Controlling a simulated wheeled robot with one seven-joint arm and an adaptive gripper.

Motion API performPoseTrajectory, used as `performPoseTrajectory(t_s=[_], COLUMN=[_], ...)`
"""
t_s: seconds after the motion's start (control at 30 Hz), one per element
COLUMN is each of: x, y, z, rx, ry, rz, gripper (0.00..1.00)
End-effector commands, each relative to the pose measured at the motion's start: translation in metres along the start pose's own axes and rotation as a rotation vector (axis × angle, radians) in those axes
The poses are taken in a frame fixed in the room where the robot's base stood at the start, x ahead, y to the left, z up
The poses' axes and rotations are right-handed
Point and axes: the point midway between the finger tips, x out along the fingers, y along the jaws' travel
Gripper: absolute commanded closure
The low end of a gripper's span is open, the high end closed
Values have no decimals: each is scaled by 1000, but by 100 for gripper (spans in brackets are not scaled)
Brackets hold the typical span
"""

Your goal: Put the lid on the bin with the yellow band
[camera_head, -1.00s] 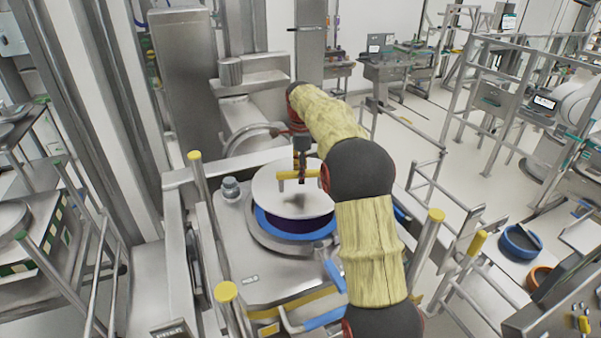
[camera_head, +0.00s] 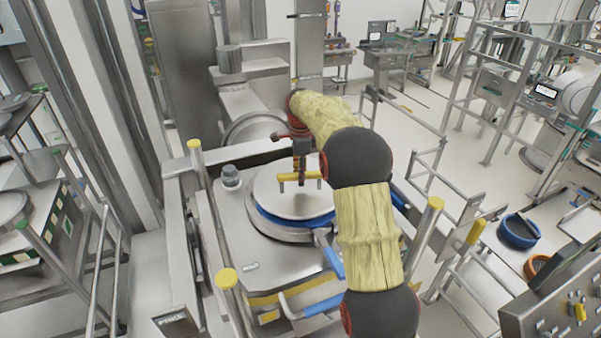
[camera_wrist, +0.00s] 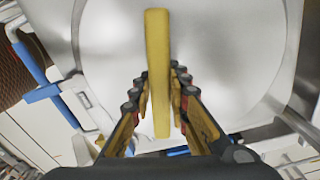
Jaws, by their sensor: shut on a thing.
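The lid (camera_head: 275,196) is a pale metal disc with a yellow bar handle (camera_head: 299,176). My gripper (camera_head: 301,180) is shut on the handle from above. In the wrist view the fingers (camera_wrist: 161,92) stand on both sides of the yellow handle (camera_wrist: 158,50), with the lid (camera_wrist: 215,55) below. The lid is over the bin with the blue rim (camera_head: 290,222), and the rim shows along its front edge. I see little or no gap between them, but cannot tell if the lid is fully seated. A yellow band (camera_head: 298,292) runs along the front below the steel top.
Yellow-capped posts (camera_head: 226,280) and rails surround the bin. A blue-handled lever (camera_head: 333,262) sits at its front right, and a small knob (camera_head: 231,175) at its left. A blue-rimmed container (camera_head: 519,231) stands far right. My arm hides the bin's right side.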

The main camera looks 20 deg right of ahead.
Motion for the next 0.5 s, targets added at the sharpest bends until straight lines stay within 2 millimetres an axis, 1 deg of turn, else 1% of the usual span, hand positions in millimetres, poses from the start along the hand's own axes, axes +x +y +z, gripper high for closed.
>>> performPoseTrajectory(t_s=[0.07,0.5], x=[0,25], y=[-1,-2], z=[0,0], rx=[0,0], ry=[0,0], rz=[-7,-9], gripper=[100,100])
